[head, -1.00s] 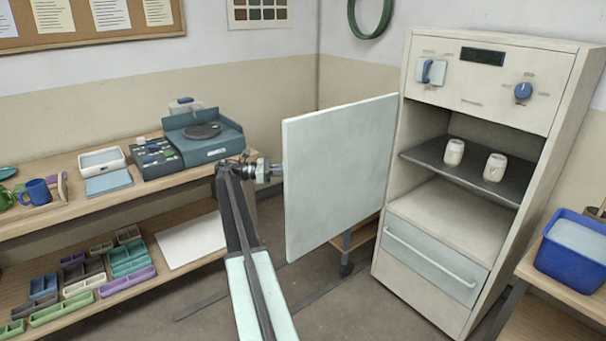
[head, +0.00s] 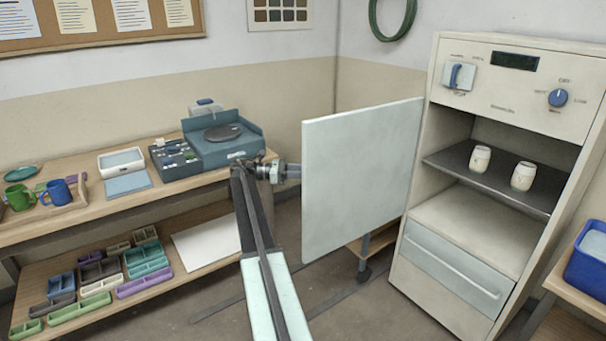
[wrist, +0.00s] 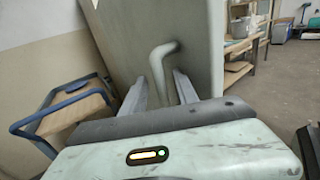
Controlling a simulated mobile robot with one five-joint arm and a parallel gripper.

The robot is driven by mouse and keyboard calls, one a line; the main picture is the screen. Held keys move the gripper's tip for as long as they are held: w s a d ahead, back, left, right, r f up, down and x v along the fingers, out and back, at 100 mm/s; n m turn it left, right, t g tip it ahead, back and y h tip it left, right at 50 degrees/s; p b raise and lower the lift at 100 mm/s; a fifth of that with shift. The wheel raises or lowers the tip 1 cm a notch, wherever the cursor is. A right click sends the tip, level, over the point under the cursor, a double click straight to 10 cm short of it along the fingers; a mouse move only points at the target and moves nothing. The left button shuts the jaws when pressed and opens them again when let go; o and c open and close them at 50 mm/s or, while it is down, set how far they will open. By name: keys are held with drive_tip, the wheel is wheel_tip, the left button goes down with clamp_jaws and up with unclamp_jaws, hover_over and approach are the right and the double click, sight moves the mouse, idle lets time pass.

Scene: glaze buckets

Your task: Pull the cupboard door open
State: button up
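The cupboard (head: 468,228) is a tall cream cabinet at the right in the head view. Its pale door (head: 362,175) stands wide open, swung out to the left of the opening. My gripper (head: 292,171) is at the door's free edge, with its fingertips hidden behind the panel. In the wrist view the door panel (wrist: 200,40) fills the upper middle, and its curved grey handle (wrist: 159,68) lies between the two fingers of my gripper (wrist: 160,86). The fingers sit close on both sides of the handle and look shut on it.
Two pale cups (head: 480,159) (head: 523,176) stand on the cupboard's dark shelf. A wooden shelf unit (head: 95,215) with mugs, trays and a teal device (head: 225,140) runs along the left. A blue bucket (head: 590,262) is at the right. Bare floor lies in front.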

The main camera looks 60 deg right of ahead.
drive_tip(key=shift+s, duration=0.15)
drive_tip(key=v, duration=0.8)
drive_tip(key=shift+s+d, duration=0.1)
